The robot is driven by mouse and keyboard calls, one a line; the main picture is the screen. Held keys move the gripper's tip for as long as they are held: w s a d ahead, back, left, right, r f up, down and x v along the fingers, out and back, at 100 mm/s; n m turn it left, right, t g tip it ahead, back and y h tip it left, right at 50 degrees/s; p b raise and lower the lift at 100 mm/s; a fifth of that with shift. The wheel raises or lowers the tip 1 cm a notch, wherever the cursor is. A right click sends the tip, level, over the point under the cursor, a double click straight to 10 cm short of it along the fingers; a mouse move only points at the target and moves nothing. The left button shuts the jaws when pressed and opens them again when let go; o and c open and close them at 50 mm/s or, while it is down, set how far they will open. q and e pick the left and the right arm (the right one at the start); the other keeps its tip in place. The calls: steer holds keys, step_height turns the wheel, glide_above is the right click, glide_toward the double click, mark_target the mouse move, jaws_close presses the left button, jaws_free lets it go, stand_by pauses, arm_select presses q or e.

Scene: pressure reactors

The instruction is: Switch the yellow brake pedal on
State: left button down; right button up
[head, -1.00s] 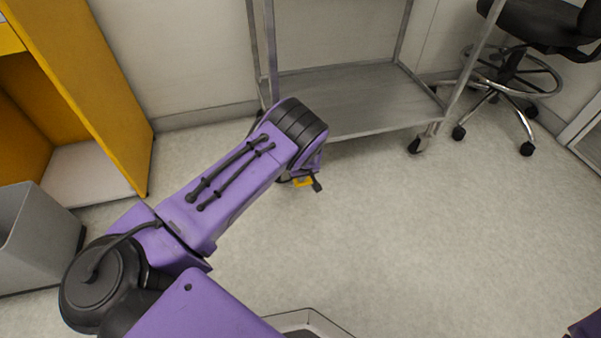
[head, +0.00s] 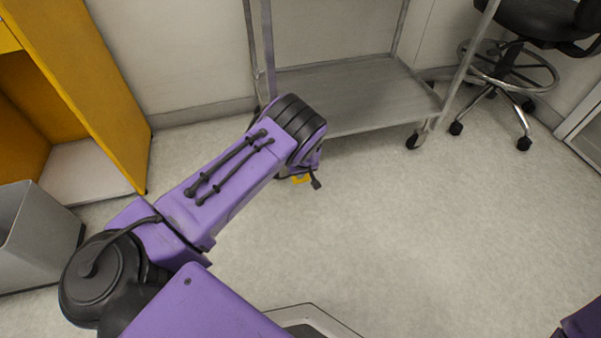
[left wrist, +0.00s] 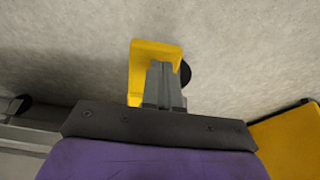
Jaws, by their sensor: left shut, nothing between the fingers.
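The yellow brake pedal (head: 300,179) shows as a small yellow patch just below my left wrist in the head view, mostly hidden by my arm. In the left wrist view the pedal (left wrist: 144,60) is a yellow plate close to my left gripper (left wrist: 166,70). The gripper's grey fingers are shut and empty, and they overlap the pedal's lower right part. I cannot tell whether they touch it. A dark round part (left wrist: 186,73), perhaps a caster wheel, shows partly behind the fingers. My right gripper is out of view.
A grey metal cart (head: 350,95) on casters stands against the wall, behind my left arm. A wheeled chair (head: 515,75) is at the right. A yellow cabinet (head: 95,80) and a grey bin (head: 35,235) are at the left. The floor (head: 430,240) at centre right is clear.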

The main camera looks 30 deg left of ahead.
arm_select(q)
steer(key=s+d+f+p+v, duration=0.1)
steer(key=p+v, duration=0.5)
steer(key=v, duration=0.6)
steer(key=shift+s+d+r+p, duration=0.2)
steer(key=shift+s+d+p, duration=0.2)
steer(key=shift+s+d, duration=0.15)
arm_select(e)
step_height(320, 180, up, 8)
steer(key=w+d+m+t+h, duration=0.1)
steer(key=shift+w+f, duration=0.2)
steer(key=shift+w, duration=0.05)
arm_select(q)
steer(key=shift+w, duration=0.1)
steer(key=s+f+m, duration=0.2)
steer(key=s+m, duration=0.1)
steer(key=s, duration=2.9)
step_height(320, 180, up, 31)
steer(key=p, duration=3.1)
steer(key=shift+s+d+t, duration=0.2)
steer(key=shift+d+t, duration=0.1)
steer(key=shift+t, duration=0.1)
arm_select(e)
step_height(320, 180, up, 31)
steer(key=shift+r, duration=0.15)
arm_select(q)
steer(key=shift+f, duration=0.1)
